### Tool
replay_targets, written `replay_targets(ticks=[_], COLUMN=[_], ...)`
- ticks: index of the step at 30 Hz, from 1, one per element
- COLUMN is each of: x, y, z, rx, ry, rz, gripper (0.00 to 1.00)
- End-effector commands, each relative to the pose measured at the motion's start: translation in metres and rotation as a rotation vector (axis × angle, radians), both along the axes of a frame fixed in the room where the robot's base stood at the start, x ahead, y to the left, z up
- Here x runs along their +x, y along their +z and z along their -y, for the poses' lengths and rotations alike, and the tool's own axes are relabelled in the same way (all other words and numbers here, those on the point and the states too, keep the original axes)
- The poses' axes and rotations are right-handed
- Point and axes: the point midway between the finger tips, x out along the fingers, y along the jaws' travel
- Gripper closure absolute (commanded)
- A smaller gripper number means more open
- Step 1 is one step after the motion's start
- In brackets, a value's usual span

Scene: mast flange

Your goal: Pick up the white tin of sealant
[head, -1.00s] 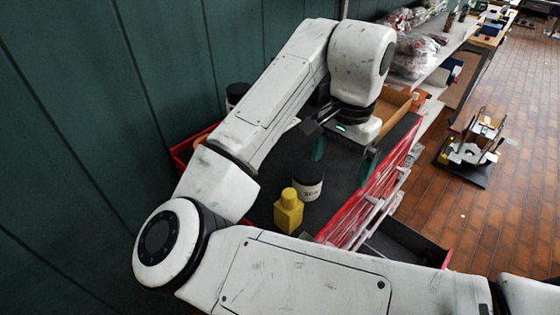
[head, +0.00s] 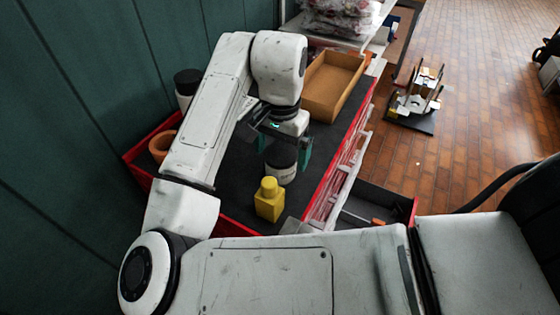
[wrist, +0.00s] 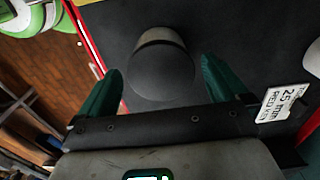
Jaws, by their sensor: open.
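The white tin of sealant (head: 284,175) has a black lid and stands upright on the dark top of the red-edged cart. In the head view my gripper (head: 284,148) is above it, pointing down, and partly hides it. In the wrist view the tin's black lid (wrist: 163,75) shows between the two green fingers of my gripper (wrist: 161,68), with a strip of pale body beyond it. The fingers are open and empty, with gaps on both sides of the lid. How far the fingertips are above the lid is hard to tell.
A yellow bottle (head: 269,203) stands close in front of the tin. An open cardboard box (head: 332,85) sits at the cart's far end. At left are an orange-brown round item (head: 162,146) and another black-topped pale container (head: 187,84). A white label card (wrist: 287,105) shows in the wrist view.

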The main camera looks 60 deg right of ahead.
Motion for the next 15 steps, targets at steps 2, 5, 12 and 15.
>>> replay_targets(ticks=[2, 5, 12, 15], x=[0.001, 0.002, 0.002, 0.002], y=[-0.011, -0.025, -0.038, -0.038], z=[0.0, 0.0, 0.001, 0.001], rx=[0.002, 0.001, 0.0, 0.0], ry=[0.002, 0.002, 0.0, 0.0], rz=[-0.003, -0.002, 0.0, 0.0], gripper=[0.0, 0.0, 0.0, 0.0])
